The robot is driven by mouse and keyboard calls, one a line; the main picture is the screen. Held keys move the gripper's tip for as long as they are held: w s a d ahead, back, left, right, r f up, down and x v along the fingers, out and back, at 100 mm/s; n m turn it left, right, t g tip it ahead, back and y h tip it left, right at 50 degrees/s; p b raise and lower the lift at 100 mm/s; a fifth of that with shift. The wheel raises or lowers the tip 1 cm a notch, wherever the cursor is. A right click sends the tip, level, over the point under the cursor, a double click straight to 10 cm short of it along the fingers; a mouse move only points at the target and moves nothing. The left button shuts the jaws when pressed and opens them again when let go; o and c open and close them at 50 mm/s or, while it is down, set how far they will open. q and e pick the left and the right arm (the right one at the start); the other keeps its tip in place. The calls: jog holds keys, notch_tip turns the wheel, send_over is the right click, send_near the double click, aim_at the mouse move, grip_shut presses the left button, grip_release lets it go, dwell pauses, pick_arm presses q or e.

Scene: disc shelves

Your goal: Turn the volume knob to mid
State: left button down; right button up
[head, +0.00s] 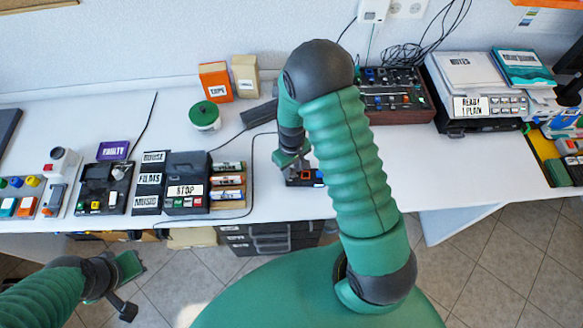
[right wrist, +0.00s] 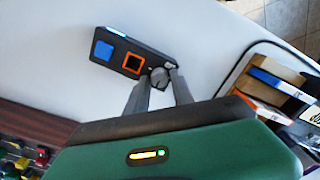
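The volume knob (right wrist: 158,77) is a small grey round knob at one end of a dark box (right wrist: 118,52). The box also has a blue square and an orange-framed square on top. In the head view the box (head: 318,179) lies on the table near its front edge, partly hidden by my right arm. My right gripper (right wrist: 159,74) has one finger on each side of the knob, close to it; whether both fingers press on it is unclear. My left gripper (head: 127,287) hangs in front of the table at lower left, away from the box; its finger gap is unclear.
A rack of labelled cases (head: 228,180) stands left of the box, with a cable looping between them. A dark panel with several knobs (head: 395,92) and a printer (head: 472,95) stand at the back right. The white tabletop right of my arm is clear.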

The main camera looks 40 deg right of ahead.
aim_at(292, 171)
jog(key=shift+o, duration=1.4)
jog(key=shift+r, duration=0.1)
notch_tip(292, 171, up, 17)
jog(key=shift+f+p, duration=0.2)
jog(key=shift+p, duration=0.25)
